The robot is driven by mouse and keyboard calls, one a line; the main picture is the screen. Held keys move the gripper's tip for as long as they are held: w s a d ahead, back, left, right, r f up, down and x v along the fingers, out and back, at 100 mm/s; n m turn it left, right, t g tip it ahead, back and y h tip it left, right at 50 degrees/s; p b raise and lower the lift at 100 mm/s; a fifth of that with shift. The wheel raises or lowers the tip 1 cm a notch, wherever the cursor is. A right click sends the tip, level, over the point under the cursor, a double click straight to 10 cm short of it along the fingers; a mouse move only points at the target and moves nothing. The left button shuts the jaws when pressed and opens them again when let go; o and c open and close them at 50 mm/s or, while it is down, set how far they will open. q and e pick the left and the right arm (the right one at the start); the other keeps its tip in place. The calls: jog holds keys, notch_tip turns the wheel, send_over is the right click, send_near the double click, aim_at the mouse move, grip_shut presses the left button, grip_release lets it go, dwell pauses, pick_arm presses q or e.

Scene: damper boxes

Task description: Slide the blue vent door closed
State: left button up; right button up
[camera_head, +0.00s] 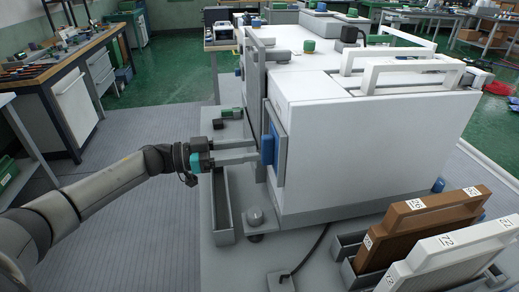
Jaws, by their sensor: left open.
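The blue vent door (275,129) shows nearly edge-on at the front left corner of the large white box (370,150). A blue knob (267,151) sticks out from it to the left. My left gripper (256,152) reaches in from the left at the height of the knob. Its two grey fingers are apart and point right, with their tips close to the knob. I cannot tell whether they touch it. How far the door has slid is hard to tell from this angle. My right gripper is not in view.
A narrow grey tray (223,208) stands below my left gripper. A brown panel (415,232) and a white panel (450,258) stand in holders at the front right. A dark cable (316,250) lies on the grey platform. A workbench (65,75) stands at the left.

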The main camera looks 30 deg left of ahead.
aim_at(270, 150)
pick_arm(q)
jog(key=x, duration=0.3)
jog(key=shift+w+d, duration=0.15)
grip_shut()
dwell(0.4)
dwell(1.0)
